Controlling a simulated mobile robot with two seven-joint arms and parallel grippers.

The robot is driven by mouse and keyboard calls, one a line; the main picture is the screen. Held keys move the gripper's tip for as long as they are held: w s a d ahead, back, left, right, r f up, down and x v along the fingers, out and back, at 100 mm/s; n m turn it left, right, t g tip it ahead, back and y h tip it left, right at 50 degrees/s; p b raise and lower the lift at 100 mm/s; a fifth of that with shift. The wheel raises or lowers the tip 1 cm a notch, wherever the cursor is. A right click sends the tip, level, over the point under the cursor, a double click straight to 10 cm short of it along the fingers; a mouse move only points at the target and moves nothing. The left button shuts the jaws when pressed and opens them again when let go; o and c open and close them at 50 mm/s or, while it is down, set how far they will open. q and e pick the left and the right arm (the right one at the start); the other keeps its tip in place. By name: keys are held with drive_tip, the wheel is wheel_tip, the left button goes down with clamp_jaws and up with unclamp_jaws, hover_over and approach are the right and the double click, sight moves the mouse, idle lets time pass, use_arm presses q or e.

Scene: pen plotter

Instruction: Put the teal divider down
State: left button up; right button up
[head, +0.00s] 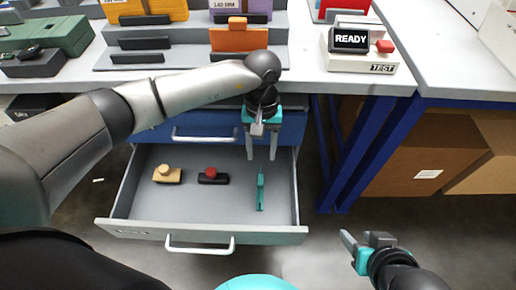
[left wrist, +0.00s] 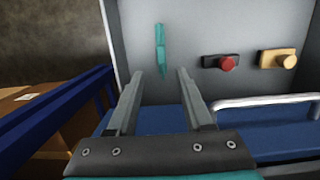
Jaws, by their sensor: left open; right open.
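The teal divider (head: 261,188) stands as a thin upright strip in the open grey drawer (head: 145,226), toward its right side. It also shows in the left wrist view (left wrist: 161,50), beyond the fingertips and apart from them. My left gripper (head: 261,156) is open and empty above the back right part of the drawer, behind the divider in the head view; its fingers also show in the left wrist view (left wrist: 158,76). My right gripper (head: 352,243) is at the lower right, outside the drawer, open with nothing seen in it.
The drawer also holds a tan block with a round knob (head: 167,175) and a black block with a red knob (head: 213,177). A blue closed drawer (head: 185,130) is above. A READY tester (head: 360,45) sits on the worktop. Cardboard boxes (head: 420,160) stand under the right table.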

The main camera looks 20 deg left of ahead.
use_arm(q)
drive_tip(key=s+d+r+n+h, duration=0.3)
drive_tip(key=d+h, duration=0.2)
drive_tip(key=d, duration=0.5)
drive_tip(key=s+d+r+n+h, duration=0.25)
drive_tip(key=d+h, duration=0.25)
drive_tip(key=d, duration=0.4)
drive_tip(key=w+d+r+n+t+h, duration=0.1)
drive_tip(key=d+r+n+t+h, duration=0.1)
drive_tip(key=r+n+t+h, duration=0.45)
drive_tip(key=w+d+r+n+t+h, duration=0.2)
drive_tip(key=r+n+h, duration=0.1)
drive_tip(key=r+n, duration=0.65)
drive_tip(key=w+a+n+t+y, duration=0.5)
drive_tip(key=a+n+t+y, duration=0.5)
drive_tip(key=n, duration=1)
drive_tip(key=a+f+n+y, duration=0.6)
drive_tip(key=a+n, duration=0.1)
drive_tip(key=n, duration=0.3)
drive_tip(key=s+a+f+n+g+y, duration=0.1)
drive_tip(key=s+a+f+n+g, duration=0.3)
drive_tip(key=s+f+n, duration=0.3)
drive_tip(key=s+a+f+n+g+y, duration=0.1)
drive_tip(key=s+a+f+n+g, duration=0.3)
drive_tip(key=s+f+n+g, duration=0.2)
drive_tip(key=s+f+n, duration=0.2)
drive_tip(key=s+f, duration=0.1)
drive_tip(key=shift+s+f+y, duration=0.2)
drive_tip(key=shift+s+y, duration=0.05)
drive_tip(key=shift+y, duration=0.1)
